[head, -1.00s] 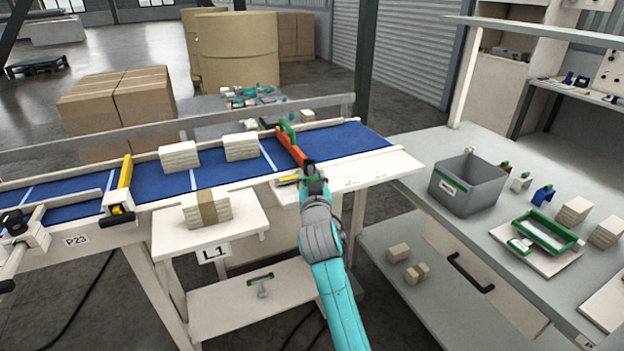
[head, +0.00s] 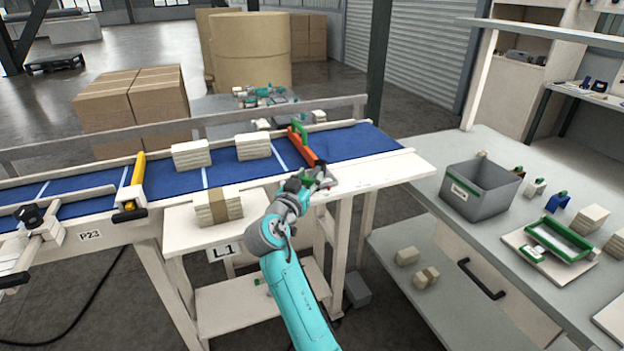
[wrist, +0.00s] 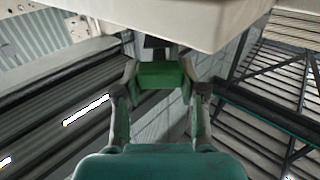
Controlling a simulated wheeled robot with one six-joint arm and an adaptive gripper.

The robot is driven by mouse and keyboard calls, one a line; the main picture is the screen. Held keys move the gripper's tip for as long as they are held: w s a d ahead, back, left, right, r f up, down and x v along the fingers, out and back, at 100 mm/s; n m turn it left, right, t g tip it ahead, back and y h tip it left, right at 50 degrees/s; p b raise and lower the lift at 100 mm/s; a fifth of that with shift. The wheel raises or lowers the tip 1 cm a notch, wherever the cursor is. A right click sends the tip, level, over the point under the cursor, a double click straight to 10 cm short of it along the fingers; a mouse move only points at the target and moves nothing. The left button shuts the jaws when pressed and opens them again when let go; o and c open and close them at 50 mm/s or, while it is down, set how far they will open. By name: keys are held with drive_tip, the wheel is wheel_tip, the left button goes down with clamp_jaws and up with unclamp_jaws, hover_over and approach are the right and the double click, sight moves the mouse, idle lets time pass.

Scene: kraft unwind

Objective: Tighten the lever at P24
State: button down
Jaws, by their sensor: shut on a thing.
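In the wrist view, my gripper (wrist: 160,88) is shut on a green block-like lever (wrist: 160,74), with one finger on each side. A dark part shows just behind the lever, under a pale overhanging edge. In the head view, my gripper (head: 316,178) is at the conveyor's front edge, by the near end of the orange bar (head: 306,147). There the gripper hides the lever, and no P24 label can be read. How tight the lever is cannot be told.
The blue conveyor belt (head: 345,142) carries pale stacks. The yellow bar (head: 138,168) and P23 label (head: 90,236) are at left. A banded stack (head: 218,207) sits on the L1 stand. A grey bin (head: 480,188) stands on the right bench.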

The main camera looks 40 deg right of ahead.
drive_tip(key=shift+f, duration=0.1)
drive_tip(key=c, duration=0.6)
unclamp_jaws()
drive_tip(key=shift+c, duration=0.2)
drive_tip(key=v, duration=1.2)
